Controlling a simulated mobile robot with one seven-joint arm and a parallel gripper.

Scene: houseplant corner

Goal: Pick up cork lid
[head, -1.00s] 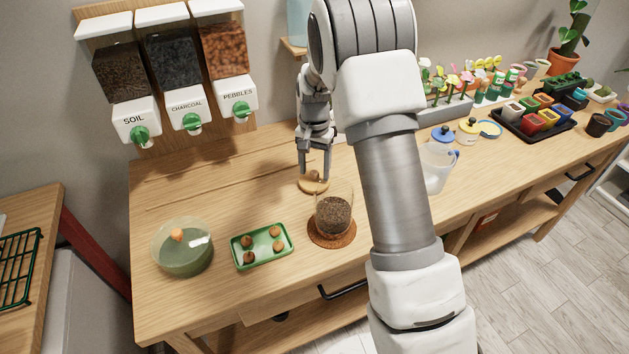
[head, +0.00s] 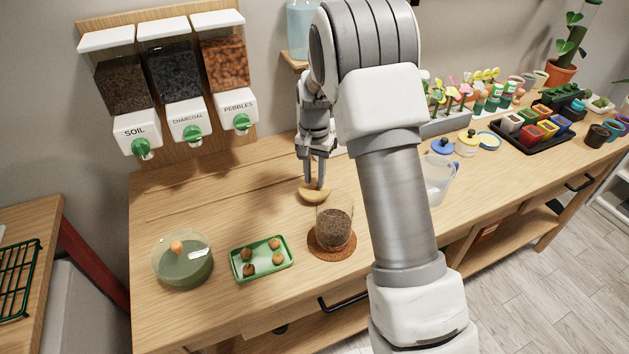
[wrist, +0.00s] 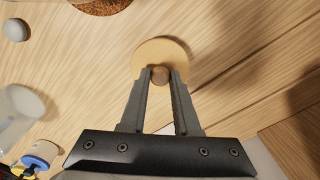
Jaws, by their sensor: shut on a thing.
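The cork lid (head: 314,194) is a round tan disc with a small brown knob on top. It is at the back of the wooden bench, behind the glass jar (head: 334,222) of soil. My gripper (head: 315,184) points down over it. In the wrist view the fingertips (wrist: 160,76) are closed on both sides of the knob of the cork lid (wrist: 160,52). I cannot tell whether the lid touches the bench or is just above it.
The jar stands on a brown round mat (head: 322,251) just in front of the lid. A green tray (head: 262,272) with several brown balls and a glass bowl (head: 184,272) stand to the left. A clear pitcher (head: 437,180) is to the right. The bench left of the lid is clear.

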